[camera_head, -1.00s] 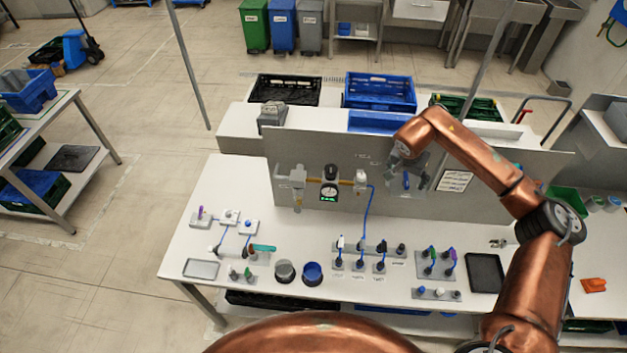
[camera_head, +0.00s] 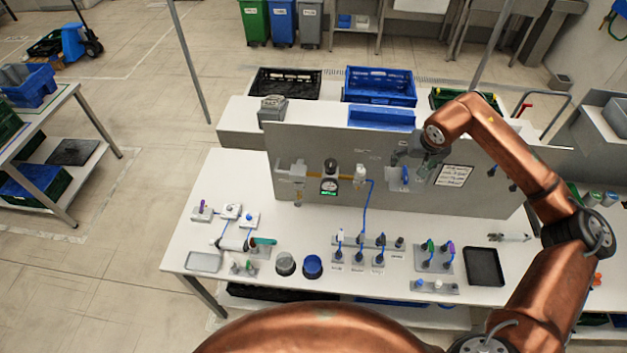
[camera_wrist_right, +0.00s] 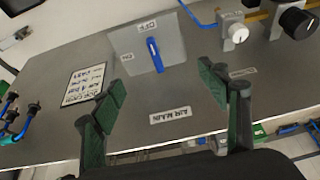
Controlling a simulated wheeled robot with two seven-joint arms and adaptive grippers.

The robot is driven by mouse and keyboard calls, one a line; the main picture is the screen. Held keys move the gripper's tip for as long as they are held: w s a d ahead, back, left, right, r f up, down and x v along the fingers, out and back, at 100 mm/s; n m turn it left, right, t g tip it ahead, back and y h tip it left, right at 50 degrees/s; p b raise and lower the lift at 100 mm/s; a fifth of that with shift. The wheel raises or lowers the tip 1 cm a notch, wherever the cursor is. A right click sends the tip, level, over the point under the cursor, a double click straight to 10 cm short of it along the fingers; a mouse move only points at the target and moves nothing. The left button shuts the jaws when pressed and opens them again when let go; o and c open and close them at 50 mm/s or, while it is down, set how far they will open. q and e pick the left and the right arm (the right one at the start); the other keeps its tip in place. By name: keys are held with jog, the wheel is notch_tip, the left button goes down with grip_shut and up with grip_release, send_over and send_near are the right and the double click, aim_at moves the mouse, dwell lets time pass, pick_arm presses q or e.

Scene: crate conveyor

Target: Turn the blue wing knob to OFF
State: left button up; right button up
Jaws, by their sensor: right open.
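The blue wing knob (camera_head: 405,176) sits on a grey box on the upright panel. In the right wrist view the knob (camera_wrist_right: 154,55) is a long blue bar on the grey box face (camera_wrist_right: 173,38). One end of the bar lies near the OFF label (camera_wrist_right: 147,25); an ON label (camera_wrist_right: 127,57) is at the box's side. My right gripper (camera_head: 427,165) is just right of the knob in the head view. In the right wrist view its green-padded fingers (camera_wrist_right: 160,82) are apart and empty, with the knob ahead between them, not touched. My left gripper is out of view.
A white sign (camera_head: 454,176) is on the panel right of the gripper. The table (camera_head: 310,220) below holds several plugs, a black tray (camera_head: 484,267) and small pots.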

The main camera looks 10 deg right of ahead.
jog(key=s+a+f+m+y, duration=0.1)
jog(key=a+f+y, duration=0.15)
jog(key=a, duration=0.65)
jog(key=s+a+f+m+y, duration=0.1)
jog(key=a+y, duration=0.3)
jog(key=a, duration=0.5)
jog(key=s+a+r+m+t+y, duration=0.2)
jog(key=s+a+r+m+y, duration=0.2)
jog(key=a+r+m+y, duration=0.4)
jog(key=shift+a+r, duration=0.35)
jog(key=shift+a, duration=1.75)
jog(key=shift+s+y, duration=0.1)
jog(key=shift+y, duration=0.15)
